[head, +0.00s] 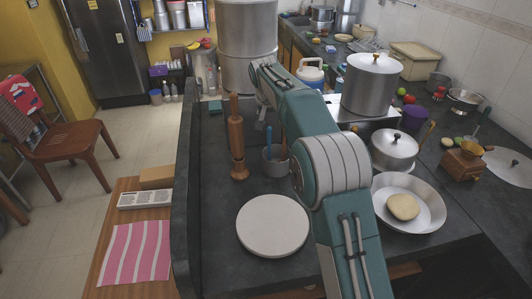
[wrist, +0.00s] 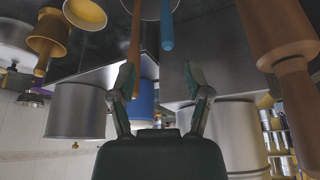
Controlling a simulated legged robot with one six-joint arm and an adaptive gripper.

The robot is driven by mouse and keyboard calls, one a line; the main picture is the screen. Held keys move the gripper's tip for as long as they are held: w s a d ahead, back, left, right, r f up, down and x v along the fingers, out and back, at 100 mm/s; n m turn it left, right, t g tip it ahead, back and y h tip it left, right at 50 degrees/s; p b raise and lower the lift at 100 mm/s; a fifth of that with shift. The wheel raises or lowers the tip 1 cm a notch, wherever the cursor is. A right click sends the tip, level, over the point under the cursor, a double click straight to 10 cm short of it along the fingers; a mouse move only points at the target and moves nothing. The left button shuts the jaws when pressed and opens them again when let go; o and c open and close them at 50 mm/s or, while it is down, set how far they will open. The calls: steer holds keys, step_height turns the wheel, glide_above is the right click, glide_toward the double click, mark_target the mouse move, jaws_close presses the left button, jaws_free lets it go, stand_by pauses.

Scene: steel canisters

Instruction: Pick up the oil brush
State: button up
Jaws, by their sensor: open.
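A grey metal cup (head: 274,163) stands on the dark counter and holds a blue handle (head: 268,140) and a brown wooden handle (head: 284,148). I cannot tell which handle belongs to the oil brush, as the lower ends are hidden in the cup. The wrist view looks upside down; the cup (wrist: 150,8) is at its top edge, with the blue handle (wrist: 167,28) and brown handle (wrist: 135,45) hanging down from it. My gripper (wrist: 162,82) is open and empty. Both handle tips lie toward the gap between its fingers, the brown one closer to the left finger.
A wooden rolling pin (head: 237,140) stands upright left of the cup. A round white board (head: 272,225) lies in front. A metal plate with dough (head: 403,207) and a lidded pot (head: 393,150) are right of my arm. Large steel canisters (head: 247,40) stand behind.

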mark_target(269, 135)
steer(key=x, duration=0.8)
steer(key=a+x, duration=0.1)
steer(key=x, duration=0.3)
steer(key=shift+w+f, duration=0.15)
steer(key=shift+f, duration=0.05)
jaws_close()
